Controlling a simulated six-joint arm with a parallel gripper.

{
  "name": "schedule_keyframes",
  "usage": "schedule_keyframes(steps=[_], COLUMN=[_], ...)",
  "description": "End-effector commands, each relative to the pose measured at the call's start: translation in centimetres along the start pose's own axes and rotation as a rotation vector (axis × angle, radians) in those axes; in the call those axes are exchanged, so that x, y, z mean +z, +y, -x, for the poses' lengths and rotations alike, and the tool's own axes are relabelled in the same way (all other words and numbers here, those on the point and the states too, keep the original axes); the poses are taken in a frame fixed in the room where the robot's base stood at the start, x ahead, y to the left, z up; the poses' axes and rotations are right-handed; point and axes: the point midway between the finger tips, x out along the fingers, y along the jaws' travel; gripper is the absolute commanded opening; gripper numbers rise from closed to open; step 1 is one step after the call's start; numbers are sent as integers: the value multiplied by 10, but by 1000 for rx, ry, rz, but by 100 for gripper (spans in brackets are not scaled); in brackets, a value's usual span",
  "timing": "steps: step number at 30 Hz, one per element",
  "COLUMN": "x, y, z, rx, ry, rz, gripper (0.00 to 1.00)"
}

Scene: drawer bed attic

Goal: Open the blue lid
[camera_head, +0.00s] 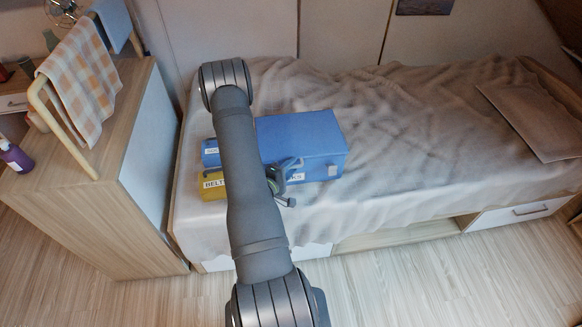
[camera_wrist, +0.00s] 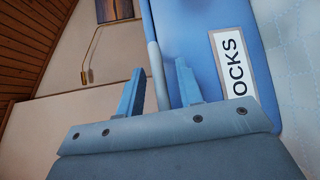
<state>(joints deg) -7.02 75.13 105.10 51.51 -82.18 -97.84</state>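The blue lid (camera_head: 300,130) is on top of a blue box (camera_head: 318,172) on the bed, and it looks shut. A pale blue bar handle (camera_head: 292,163) sticks out at the box's front. In the wrist view the handle (camera_wrist: 158,78) shows as a rod between my two fingers, with a gap on each side. My gripper (camera_wrist: 160,66) is open around it and is not clamped on it. In the head view my gripper (camera_head: 280,182) is at the box's front, partly hidden by my arm. The box's label (camera_wrist: 233,62) reads "OCKS", its start cut off.
A yellow box (camera_head: 213,184) labelled "BELT" and a smaller blue box (camera_head: 210,152) stand left of the blue box, partly behind my arm. A wooden cabinet (camera_head: 95,205) with a towel rail is at the left. The bed (camera_head: 420,130) is clear to the right, up to a pillow (camera_head: 535,118).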

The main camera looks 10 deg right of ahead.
Motion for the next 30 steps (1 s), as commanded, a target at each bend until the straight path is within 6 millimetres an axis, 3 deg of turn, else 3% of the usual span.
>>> schedule_keyframes(steps=[11,16,30], x=[0,0,1], y=[0,0,10], z=[-5,-5,-4], rx=[1,1,-20], ry=[1,1,0], rz=[0,0,20], gripper=[33,0,0])
